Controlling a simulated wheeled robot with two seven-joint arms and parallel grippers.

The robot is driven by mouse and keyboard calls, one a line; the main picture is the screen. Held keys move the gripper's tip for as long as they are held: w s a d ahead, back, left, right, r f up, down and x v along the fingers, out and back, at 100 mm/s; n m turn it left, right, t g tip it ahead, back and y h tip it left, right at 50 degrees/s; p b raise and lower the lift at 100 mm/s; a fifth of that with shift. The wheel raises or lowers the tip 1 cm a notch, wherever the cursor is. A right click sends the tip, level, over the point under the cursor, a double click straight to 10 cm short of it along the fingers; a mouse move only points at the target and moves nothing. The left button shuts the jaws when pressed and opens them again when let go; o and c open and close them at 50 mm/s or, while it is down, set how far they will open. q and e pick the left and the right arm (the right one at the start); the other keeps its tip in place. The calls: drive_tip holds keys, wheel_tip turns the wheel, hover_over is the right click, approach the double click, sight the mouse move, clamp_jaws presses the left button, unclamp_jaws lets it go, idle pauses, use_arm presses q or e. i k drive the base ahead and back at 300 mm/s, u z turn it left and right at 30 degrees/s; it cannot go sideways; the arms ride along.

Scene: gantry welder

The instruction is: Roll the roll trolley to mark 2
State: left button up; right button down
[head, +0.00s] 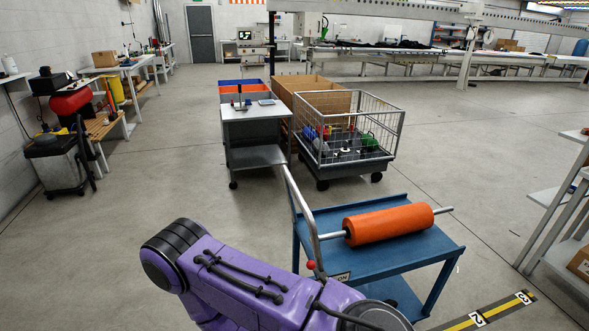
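The roll trolley (375,265) is a blue cart with an orange roll (390,223) on a metal shaft lying across its top. Its grey tube handle (303,215) rises at its left side, with a red knob (311,265) low by it. A black and yellow floor strip (500,307) lies at the lower right, just right of the trolley. Its mark 2 (477,319) shows near the bottom edge, and a mark 3 lies farther right. A purple arm of mine covers the trolley's lower left. Neither gripper shows.
A wire cage cart (350,135) and a grey table cart (255,125) stand behind the trolley. A shelf rack (560,205) stands at the right edge. Benches and a bin (58,165) line the left wall. The floor is open at left and behind right.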

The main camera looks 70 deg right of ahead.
sight(374, 270)
drive_tip(key=z, duration=2.3)
drive_tip(key=k, duration=0.35)
drive_tip(key=u, duration=0.55)
drive_tip(key=i, duration=1.15)
drive_tip(key=z, duration=0.5)
